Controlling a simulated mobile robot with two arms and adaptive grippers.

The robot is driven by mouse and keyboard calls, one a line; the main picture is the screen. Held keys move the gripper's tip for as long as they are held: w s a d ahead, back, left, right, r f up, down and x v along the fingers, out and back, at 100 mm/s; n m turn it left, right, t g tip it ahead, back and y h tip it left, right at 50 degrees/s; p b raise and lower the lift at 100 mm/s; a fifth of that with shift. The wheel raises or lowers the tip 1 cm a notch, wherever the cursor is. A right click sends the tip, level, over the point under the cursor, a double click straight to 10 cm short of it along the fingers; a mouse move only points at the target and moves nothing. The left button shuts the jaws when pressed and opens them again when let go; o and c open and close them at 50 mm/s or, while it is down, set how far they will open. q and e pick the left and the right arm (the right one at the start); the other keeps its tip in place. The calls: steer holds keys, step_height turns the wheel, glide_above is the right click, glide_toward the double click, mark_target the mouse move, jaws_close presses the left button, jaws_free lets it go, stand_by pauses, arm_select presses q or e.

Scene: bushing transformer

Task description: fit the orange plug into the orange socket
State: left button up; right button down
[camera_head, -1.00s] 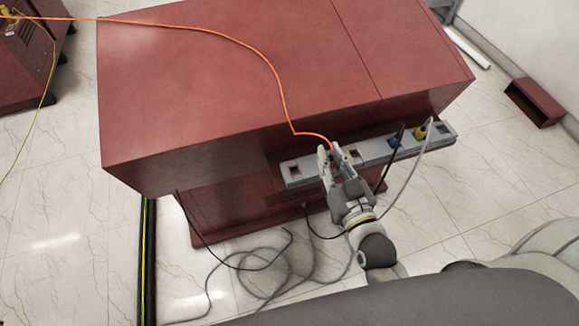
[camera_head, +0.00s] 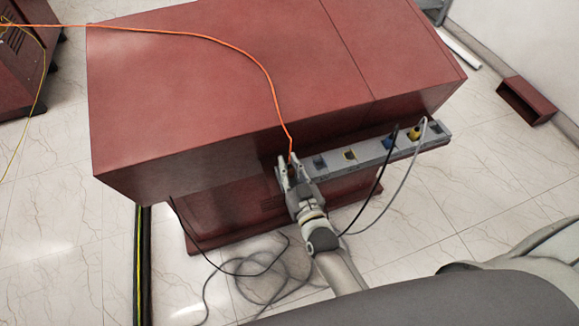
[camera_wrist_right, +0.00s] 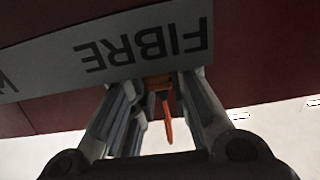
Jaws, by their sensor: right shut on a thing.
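My right gripper (camera_head: 287,170) is shut on the orange plug, at the left end of the grey socket strip (camera_head: 372,154). The plug shows between the fingers in the right wrist view (camera_wrist_right: 158,81), by the edge of the label plate marked "FIBRE" (camera_wrist_right: 145,45). Its orange cable (camera_head: 271,85) rises from the fingers and runs over the red cabinet to the left. The socket at the strip's left end is hidden behind my gripper. I cannot tell whether the plug touches or enters it. My left gripper is not in view.
The red cabinet (camera_head: 230,70) overhangs the strip. A blue plug (camera_head: 388,143) and a yellow plug (camera_head: 414,132) sit in the strip further right, with black and grey cables hanging down. Loose cables (camera_head: 265,270) lie on the floor below.

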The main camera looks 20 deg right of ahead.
steer(key=shift+f, duration=0.15)
steer(key=c, duration=1.4)
jaws_free()
